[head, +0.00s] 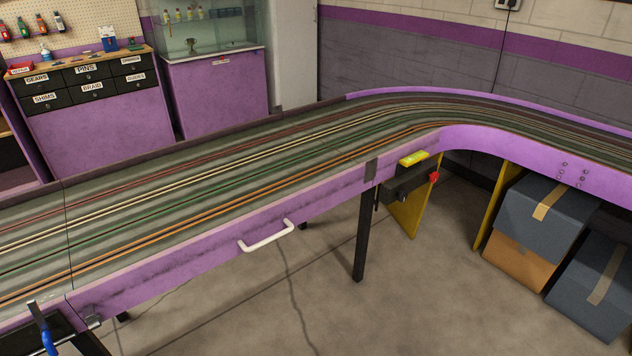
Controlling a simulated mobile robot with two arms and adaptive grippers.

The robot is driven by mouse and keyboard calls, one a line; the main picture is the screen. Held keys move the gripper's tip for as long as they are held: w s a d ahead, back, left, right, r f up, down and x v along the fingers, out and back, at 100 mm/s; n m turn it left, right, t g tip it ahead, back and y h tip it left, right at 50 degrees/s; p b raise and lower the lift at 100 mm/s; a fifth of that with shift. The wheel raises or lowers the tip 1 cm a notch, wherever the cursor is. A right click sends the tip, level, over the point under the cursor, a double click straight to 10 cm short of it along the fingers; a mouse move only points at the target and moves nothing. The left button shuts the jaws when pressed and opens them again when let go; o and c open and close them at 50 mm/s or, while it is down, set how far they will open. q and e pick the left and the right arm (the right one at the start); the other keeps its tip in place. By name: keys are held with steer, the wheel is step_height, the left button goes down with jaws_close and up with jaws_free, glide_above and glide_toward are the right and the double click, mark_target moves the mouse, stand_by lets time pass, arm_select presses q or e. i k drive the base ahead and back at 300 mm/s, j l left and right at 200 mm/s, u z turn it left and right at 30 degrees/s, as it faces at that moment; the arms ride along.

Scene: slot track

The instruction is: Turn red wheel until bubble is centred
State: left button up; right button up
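The red wheel (434,178) is small and sits at the right end of a dark bracket (404,188) under the outer edge of the track. A yellow-green level (413,158) lies on the track's purple edge just above the bracket. Its bubble is too small to make out from here. Neither of my grippers shows in the head view, and nothing is seen touching the wheel.
The slot track (200,205) runs from lower left and curves away right. A white handle (266,237) sticks out from its side. A black leg (362,235) and a yellow panel (408,213) stand below. Boxes (545,215) fill the lower right. The floor in front is clear.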

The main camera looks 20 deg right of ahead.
mark_target(433, 176)
steer(key=z, duration=1.2)
